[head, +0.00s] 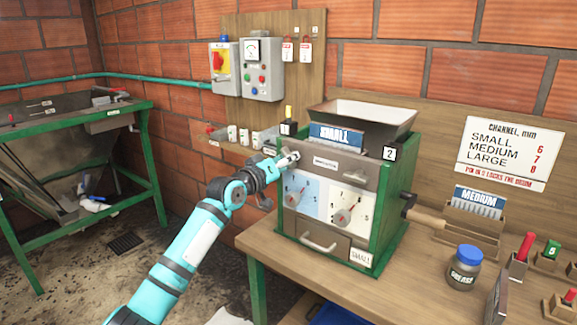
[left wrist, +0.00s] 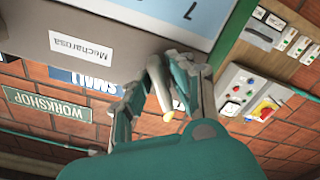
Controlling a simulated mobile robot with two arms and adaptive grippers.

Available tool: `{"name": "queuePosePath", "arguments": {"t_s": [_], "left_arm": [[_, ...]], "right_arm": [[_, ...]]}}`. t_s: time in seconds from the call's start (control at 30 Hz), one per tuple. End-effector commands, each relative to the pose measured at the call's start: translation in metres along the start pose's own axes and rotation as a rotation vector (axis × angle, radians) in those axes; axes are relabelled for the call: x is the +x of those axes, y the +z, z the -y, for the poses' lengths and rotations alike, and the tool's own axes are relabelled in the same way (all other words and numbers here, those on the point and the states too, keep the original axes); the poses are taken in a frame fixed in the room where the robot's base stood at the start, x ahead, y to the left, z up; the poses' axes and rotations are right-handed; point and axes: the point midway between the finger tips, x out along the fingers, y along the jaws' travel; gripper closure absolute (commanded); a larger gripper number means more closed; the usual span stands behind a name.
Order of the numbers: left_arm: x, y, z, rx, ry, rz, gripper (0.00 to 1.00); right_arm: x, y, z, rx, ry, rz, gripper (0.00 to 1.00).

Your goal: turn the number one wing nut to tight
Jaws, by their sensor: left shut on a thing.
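The pulper (head: 335,167) stands on the wooden bench, with a grey front and green sides. My left gripper (head: 287,160) is at the top left corner of its front, below a dark tag (head: 288,128). In the left wrist view my left gripper (left wrist: 160,84) is shut on the number one wing nut (left wrist: 161,90), a small pale metal piece at the edge of the grey front. The fingers hide part of it, so its exact angle is hard to tell. The tag "2" (head: 389,153) is at the pulper's right. My right gripper is not in view.
The hopper (head: 362,115) tops the pulper, with a blue "SMALL" plate (head: 335,135) before it. Two dials and a drawer handle (head: 318,244) sit below my gripper. A grease jar (head: 464,267) and a "MEDIUM" plate (head: 478,201) stand right. Control boxes (head: 262,69) hang behind.

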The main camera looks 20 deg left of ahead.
Motion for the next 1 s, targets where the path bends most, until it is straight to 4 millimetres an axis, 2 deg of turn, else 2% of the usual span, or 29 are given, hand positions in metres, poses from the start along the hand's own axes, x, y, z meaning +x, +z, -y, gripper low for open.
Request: {"name": "queuePosePath", "arguments": {"t_s": [0.2, 0.5, 0.7, 1.0], "left_arm": [[0.0, 0.002, 0.003, 0.206, -0.002, 0.002, 1.0], [0.0, 0.001, 0.004, 0.448, -0.002, 0.003, 1.0], [0.0, 0.001, 0.004, 0.557, -0.002, 0.004, 1.0], [0.0, 0.0, 0.004, 0.633, -0.002, 0.004, 1.0]], "right_arm": [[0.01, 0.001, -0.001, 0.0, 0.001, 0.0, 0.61], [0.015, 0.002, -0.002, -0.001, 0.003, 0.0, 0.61], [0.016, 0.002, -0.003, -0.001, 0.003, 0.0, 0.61], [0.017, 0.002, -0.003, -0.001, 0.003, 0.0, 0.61]]}}
